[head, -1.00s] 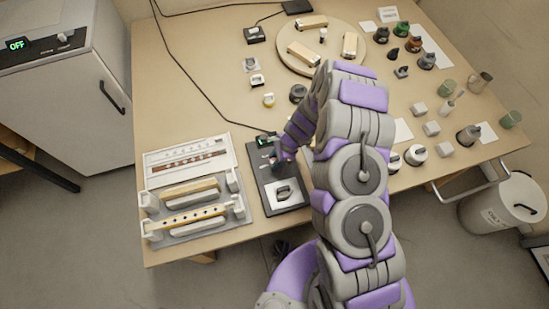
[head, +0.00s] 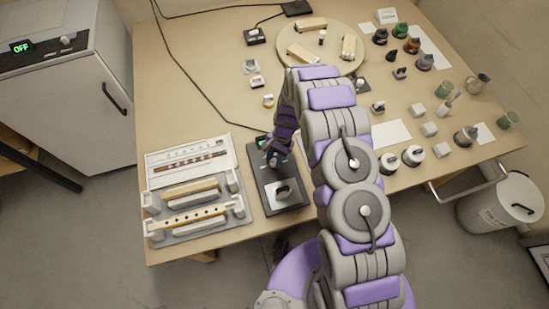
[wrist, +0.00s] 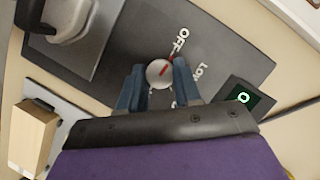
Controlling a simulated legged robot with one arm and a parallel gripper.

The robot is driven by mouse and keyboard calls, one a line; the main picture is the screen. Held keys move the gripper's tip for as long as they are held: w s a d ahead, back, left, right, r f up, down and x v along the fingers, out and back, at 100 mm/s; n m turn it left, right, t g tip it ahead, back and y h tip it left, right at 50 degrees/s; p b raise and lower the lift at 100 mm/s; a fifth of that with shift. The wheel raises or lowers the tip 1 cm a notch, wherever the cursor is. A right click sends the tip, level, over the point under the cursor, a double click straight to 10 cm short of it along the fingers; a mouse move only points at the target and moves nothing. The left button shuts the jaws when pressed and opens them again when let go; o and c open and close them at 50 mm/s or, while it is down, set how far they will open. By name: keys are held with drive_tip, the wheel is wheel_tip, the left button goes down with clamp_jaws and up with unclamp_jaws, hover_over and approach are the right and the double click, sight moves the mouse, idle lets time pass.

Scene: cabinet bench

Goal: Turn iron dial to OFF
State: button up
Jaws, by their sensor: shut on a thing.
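The iron dial (wrist: 157,74) is a small round silver knob with a red pointer line, on a dark panel (wrist: 232,48) printed OFF and Low. The red line points up and right toward the OFF print. My gripper (wrist: 159,66) has a blue finger on each side of the dial and is shut on it. A small display (wrist: 243,98) on the panel shows a green 0. In the head view my gripper (head: 273,158) is low over the dark panel (head: 256,167), hiding the dial. The pale iron (head: 283,191) sits at the panel's near end.
A rack with pale bars (head: 195,211) stands left of the panel. A round board (head: 290,60) lies at the back. Jars, cups and small blocks fill the right side. A cable runs across the table. A white cabinet (head: 60,110) stands at left, with its own OFF display.

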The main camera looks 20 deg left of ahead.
drive_tip(key=shift+w+a+n, duration=0.1)
drive_tip(key=shift+w+n, duration=0.15)
drive_tip(key=shift+n, duration=0.25)
drive_tip(key=o, duration=1)
drive_tip(key=shift+s, duration=0.15)
drive_tip(key=shift+o, duration=0.2)
drive_tip(key=p+v, duration=0.1)
drive_tip(key=v, duration=1.6)
drive_tip(key=shift+a, duration=0.3)
drive_tip(key=shift+r, duration=0.15)
